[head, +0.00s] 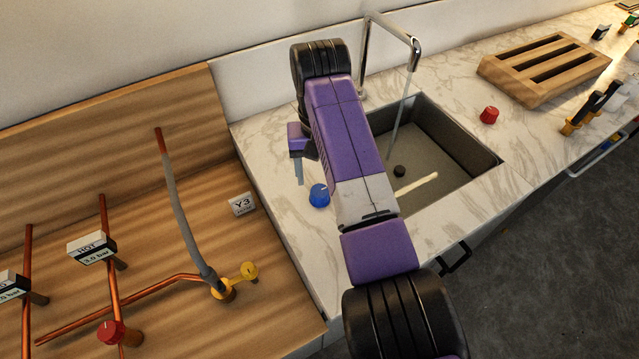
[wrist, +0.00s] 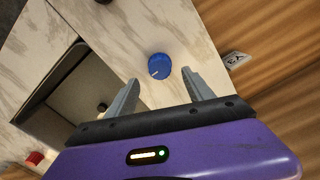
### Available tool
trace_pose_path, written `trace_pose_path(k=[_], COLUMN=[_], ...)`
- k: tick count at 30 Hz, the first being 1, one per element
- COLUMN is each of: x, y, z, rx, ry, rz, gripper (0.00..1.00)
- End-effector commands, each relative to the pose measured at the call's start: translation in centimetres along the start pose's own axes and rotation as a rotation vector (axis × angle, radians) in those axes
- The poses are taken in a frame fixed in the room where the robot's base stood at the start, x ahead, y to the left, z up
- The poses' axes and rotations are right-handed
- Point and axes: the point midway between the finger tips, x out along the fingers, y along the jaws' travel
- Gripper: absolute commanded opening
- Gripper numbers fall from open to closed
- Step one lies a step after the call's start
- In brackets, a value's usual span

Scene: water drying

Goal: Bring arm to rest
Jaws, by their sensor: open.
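My arm reaches over the marble counter between the wooden panel and the sink. My gripper (wrist: 163,95) is open and empty in the wrist view, with its two grey fingers apart. In the head view my gripper (head: 297,170) hangs at the arm's far left side, partly hidden by the arm. A blue knob (wrist: 159,66) with a white mark sits on the counter ahead of the fingers, apart from them as far as I can tell. The blue knob (head: 319,195) also shows in the head view, just beside the arm.
The tap (head: 390,40) runs water into the sink (head: 440,140), right of my arm. A red knob (head: 489,115) and a wooden rack (head: 545,67) are on the right counter. Copper pipes with a red valve (head: 111,332) and a yellow valve (head: 249,270) stand at the left.

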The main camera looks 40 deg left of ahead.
Motion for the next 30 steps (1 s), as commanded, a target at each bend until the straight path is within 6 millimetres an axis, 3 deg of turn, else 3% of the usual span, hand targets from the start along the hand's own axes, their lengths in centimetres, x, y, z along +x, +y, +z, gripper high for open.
trace_pose_path(k=[6, 23, 26, 30], x=[-1.3, -1.3, -1.4, -3.6], y=[0.0, 0.0, -0.2, -1.0], z=[0.0, -0.2, -1.6, -5.8], rx=[0.000, -0.004, -0.010, -0.034], ry=[0.000, 0.009, 0.065, 0.261], rz=[0.000, -0.002, -0.008, -0.023], gripper=[0.61, 0.61, 0.61, 0.61])
